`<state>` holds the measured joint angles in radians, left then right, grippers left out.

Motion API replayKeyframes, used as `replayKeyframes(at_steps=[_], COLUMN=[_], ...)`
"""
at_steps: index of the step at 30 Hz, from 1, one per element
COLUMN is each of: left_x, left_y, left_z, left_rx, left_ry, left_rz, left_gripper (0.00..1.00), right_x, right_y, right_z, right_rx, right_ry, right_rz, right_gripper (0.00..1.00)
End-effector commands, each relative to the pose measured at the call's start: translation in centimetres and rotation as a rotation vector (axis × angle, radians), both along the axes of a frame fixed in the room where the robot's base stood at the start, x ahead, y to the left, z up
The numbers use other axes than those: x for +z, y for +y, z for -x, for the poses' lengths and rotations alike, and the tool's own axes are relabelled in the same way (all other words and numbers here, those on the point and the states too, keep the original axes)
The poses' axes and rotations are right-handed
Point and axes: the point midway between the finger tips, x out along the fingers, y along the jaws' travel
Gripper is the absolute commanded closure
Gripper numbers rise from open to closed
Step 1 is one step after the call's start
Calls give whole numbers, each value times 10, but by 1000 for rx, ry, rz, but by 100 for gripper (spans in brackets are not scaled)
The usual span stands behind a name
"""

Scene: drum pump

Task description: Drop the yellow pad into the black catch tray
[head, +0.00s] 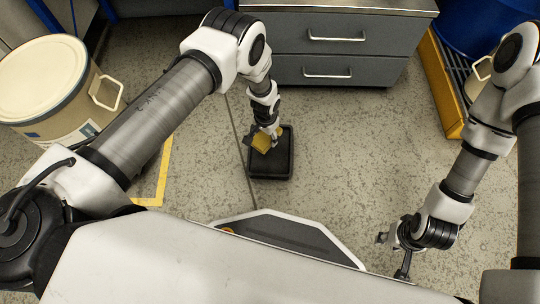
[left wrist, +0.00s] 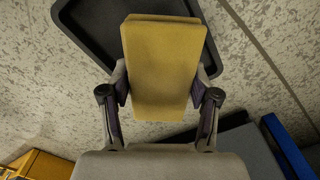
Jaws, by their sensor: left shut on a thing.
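The yellow pad (left wrist: 162,68) is a flat rectangular block held between the two fingers of my left gripper (left wrist: 160,95). In the head view the pad (head: 261,141) shows above the upper left part of the black catch tray (head: 271,173). My left gripper (head: 267,132) is shut on it. In the left wrist view the black tray (left wrist: 85,30) lies beyond the pad, and the pad hides much of it. The gap between pad and tray floor is hard to tell. My right gripper (head: 393,240) is low at the right, away from the tray; its fingers are unclear.
A grey drawer cabinet (head: 340,48) stands behind the tray. A cream drum (head: 45,85) is at the left, near yellow floor tape (head: 160,180). A yellow pallet (head: 440,85) and blue drum (head: 470,25) are at the right. The floor (head: 340,140) right of the tray is clear.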

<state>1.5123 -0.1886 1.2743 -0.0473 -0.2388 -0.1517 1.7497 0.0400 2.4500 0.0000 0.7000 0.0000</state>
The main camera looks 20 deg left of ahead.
Motion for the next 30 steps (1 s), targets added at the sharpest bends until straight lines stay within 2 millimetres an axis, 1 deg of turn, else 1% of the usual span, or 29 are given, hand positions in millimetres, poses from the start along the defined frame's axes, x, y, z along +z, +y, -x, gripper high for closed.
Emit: replayKeyframes(at_steps=[1, 2, 9, 10, 11, 12, 23, 26, 29, 30], left_x=[-8, -9, -8, -8, -8, -8, -6, 5, 25, 36], left_y=[0, 0, 0, 0, 0, 0, 0, 0, 0, 0], left_z=[0, 0, 0, 0, 0, 0, 0, -1, -1, -2], left_rx=[0, 0, 0, 0, 0, 0, 0, -2, -2, -1], left_ry=[0, 0, 0, 0, 0, 0, 0, -1, -2, -3], left_rz=[0, 0, 0, 0, 0, 0, 0, -1, -1, -1], left_gripper=[77, 77, 77, 35, 25, 11, 10, 10, 10, 10], right_x=[-8, -8, -7, -7, -7, -7, -7, -7, -7, -7], right_y=[0, 0, 0, 0, 0, 0, 0, 0, 0, 0], right_z=[0, 0, 0, 0, 0, 0, 0, 0, 0, 0], right_rx=[0, 0, 0, 0, 0, 0, 0, 0, 0, 0], right_ry=[0, 0, -1, -1, -1, 0, 0, 0, 0, 0], right_rz=[0, 0, 0, 0, 0, 0, 0, 0, 0, 0], right_gripper=[60, 60, 60, 60, 60, 60, 60, 60, 60, 60])
